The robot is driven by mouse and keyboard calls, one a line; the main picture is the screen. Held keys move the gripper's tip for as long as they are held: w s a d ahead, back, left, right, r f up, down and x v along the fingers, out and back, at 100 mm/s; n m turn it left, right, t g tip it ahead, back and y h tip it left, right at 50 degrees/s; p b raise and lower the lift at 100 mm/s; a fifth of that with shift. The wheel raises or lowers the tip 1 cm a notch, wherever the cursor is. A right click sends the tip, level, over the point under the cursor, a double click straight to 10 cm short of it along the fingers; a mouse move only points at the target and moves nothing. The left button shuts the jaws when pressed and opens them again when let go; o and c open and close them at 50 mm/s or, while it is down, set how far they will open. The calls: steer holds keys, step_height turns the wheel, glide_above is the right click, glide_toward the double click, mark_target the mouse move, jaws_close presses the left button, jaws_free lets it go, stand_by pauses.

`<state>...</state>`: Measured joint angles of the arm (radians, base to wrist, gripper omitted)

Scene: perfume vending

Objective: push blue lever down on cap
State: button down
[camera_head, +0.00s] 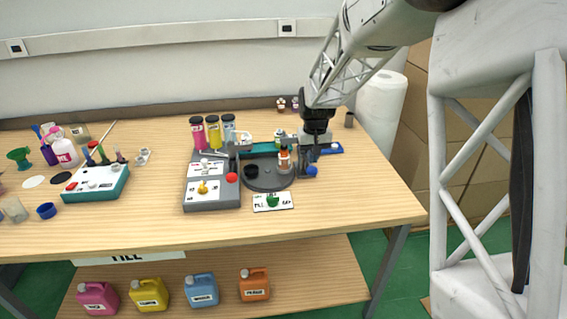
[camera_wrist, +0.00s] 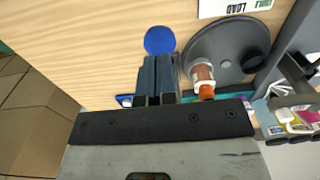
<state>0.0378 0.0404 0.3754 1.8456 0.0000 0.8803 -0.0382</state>
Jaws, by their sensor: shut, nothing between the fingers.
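The blue lever knob (camera_head: 312,171) is at the right side of the grey machine, beside the round turntable (camera_head: 262,184). It also shows in the wrist view as a blue ball (camera_wrist: 159,40) just beyond my fingertips. My gripper (camera_head: 314,158) is shut and empty, pointing down above and close to the knob; I cannot tell whether they touch. A small bottle (camera_head: 284,164) with an orange cap stands on the turntable, left of my gripper. In the wrist view the bottle's orange cap (camera_wrist: 206,92) is right of the fingers. The lever's arm is mostly hidden behind my gripper.
The grey control box (camera_head: 212,201) with a red button (camera_head: 232,177) and pink, yellow and blue cylinders stands left. Bare table (camera_head: 350,207) is free to the right and front.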

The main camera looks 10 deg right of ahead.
mark_target(312, 168)
steer(key=shift+f, duration=2.9)
stand_by(0.6)
steer(key=shift+r, duration=4.4)
steer(key=shift+s+r, duration=0.35)
steer(key=shift+s, duration=0.15)
steer(key=s+r+t, duration=0.1)
steer(key=s+r, duration=0.2)
steer(key=s, duration=1)
steer(key=s+a+r, duration=0.1)
steer(key=s+r, duration=0.2)
steer(key=s, duration=1)
steer(key=s+a+r+t, duration=0.1)
steer(key=s+r, duration=0.1)
steer(key=s, duration=1.2)
steer(key=shift+a+r+t, duration=0.15)
steer(key=shift+r+t, duration=0.15)
steer(key=shift+r, duration=0.1)
